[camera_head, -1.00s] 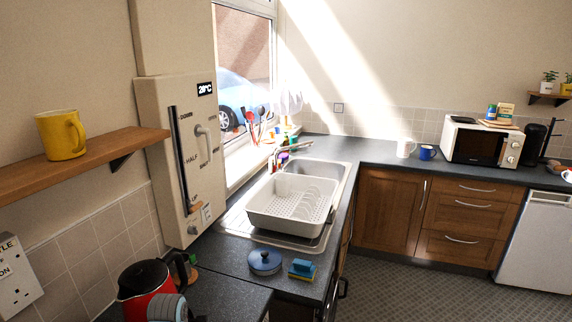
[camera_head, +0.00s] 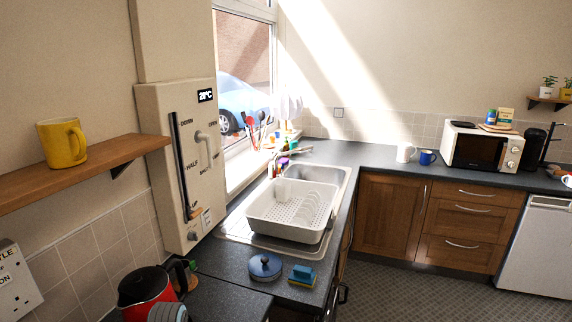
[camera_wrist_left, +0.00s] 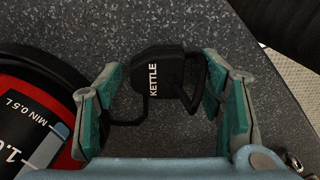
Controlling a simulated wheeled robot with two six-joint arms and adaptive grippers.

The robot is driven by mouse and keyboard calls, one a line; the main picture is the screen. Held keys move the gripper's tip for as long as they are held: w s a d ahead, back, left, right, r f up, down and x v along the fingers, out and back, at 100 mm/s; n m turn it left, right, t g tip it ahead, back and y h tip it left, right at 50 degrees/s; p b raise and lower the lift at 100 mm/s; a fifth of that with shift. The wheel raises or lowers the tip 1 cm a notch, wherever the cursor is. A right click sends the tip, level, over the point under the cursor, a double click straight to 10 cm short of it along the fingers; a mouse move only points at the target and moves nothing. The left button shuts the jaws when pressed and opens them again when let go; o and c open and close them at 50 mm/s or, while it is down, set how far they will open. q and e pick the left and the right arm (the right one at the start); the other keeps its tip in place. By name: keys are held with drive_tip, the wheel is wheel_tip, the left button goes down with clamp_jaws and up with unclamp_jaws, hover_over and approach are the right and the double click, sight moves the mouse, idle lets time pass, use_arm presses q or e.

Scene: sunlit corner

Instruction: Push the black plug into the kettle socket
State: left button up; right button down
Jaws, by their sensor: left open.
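The black plug (camera_wrist_left: 158,72), labelled KETTLE, lies on the dark speckled worktop in the left wrist view, with its black cord looping beside it. My left gripper (camera_wrist_left: 159,84) is open, its green-padded fingers on either side of the plug with gaps to it. The kettle socket (camera_head: 14,284) is a white wall plate at the lower left edge of the head view, partly cut off, with a switch marked ON. The plug is not visible in the head view. My right gripper is in neither view.
The red and black kettle (camera_head: 144,288) stands close to the left of my gripper and also shows in the left wrist view (camera_wrist_left: 28,112). A blue-lidded pot (camera_head: 265,266) and a sponge (camera_head: 302,274) sit farther along the worktop. A wooden shelf (camera_head: 95,170) juts out above the socket.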

use_arm(q)
clamp_jaws()
drive_tip(key=shift+r, duration=3)
